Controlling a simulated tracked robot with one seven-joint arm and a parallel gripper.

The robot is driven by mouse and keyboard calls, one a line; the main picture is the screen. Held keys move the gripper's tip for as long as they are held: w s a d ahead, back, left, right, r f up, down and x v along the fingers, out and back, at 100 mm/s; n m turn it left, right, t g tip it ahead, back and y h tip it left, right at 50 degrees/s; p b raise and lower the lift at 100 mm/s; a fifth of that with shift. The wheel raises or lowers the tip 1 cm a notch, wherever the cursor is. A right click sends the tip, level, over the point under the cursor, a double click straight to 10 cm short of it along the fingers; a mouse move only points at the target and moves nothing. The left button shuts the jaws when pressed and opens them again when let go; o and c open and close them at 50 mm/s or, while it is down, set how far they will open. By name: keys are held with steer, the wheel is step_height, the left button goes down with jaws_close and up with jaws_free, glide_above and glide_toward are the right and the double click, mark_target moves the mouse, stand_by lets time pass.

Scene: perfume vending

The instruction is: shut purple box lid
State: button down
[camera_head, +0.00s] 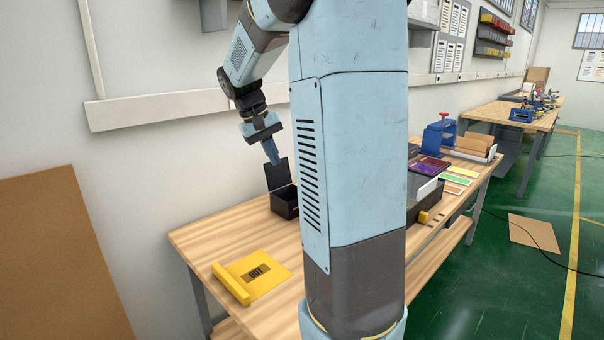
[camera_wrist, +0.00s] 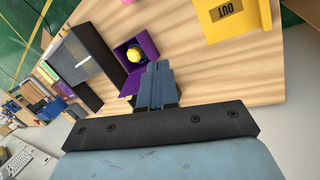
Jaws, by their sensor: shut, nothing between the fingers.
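The purple box shows in the wrist view (camera_wrist: 122,49) with a purple inside and a yellow round-topped item (camera_wrist: 134,55) in it. In the head view the same box (camera_head: 285,205) looks black from outside and stands on the wooden table. Its lid (camera_head: 278,174) is open and stands up at the back, with its purple inner face (camera_wrist: 132,83) partly seen in the wrist view. My gripper (camera_head: 274,160) is shut and empty, pointing down at the top edge of the lid. Its fingertips (camera_wrist: 158,67) are beside the lid in the wrist view; I cannot tell whether they touch it.
A yellow OUT tray (camera_head: 270,279) lies on the near left of the table. A dark case (camera_head: 424,201) stands to the right, partly behind my column. Coloured cards and a blue device (camera_head: 438,136) are farther back. The wall runs close behind the box.

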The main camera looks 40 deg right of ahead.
steer(key=w+d+f+m+g+h, duration=0.1)
steer(key=w+d+f+g+h, duration=0.2)
steer(key=w+d+f, duration=0.4)
steer(key=w+d+f+m+g+h, duration=0.1)
steer(key=w+d+f+g+h, duration=0.2)
steer(key=w+d, duration=0.45)
steer(key=w+a+f+g+h, duration=0.2)
steer(key=w+f+g+h, duration=0.35)
steer(key=w+f, duration=0.55)
steer(key=r+x, duration=0.2)
steer(key=x, duration=1)
steer(key=shift+s+a+r+m+t+h, duration=0.2)
steer(key=shift+r+m+t+h, duration=0.15)
steer(key=shift+m+t+h, duration=0.1)
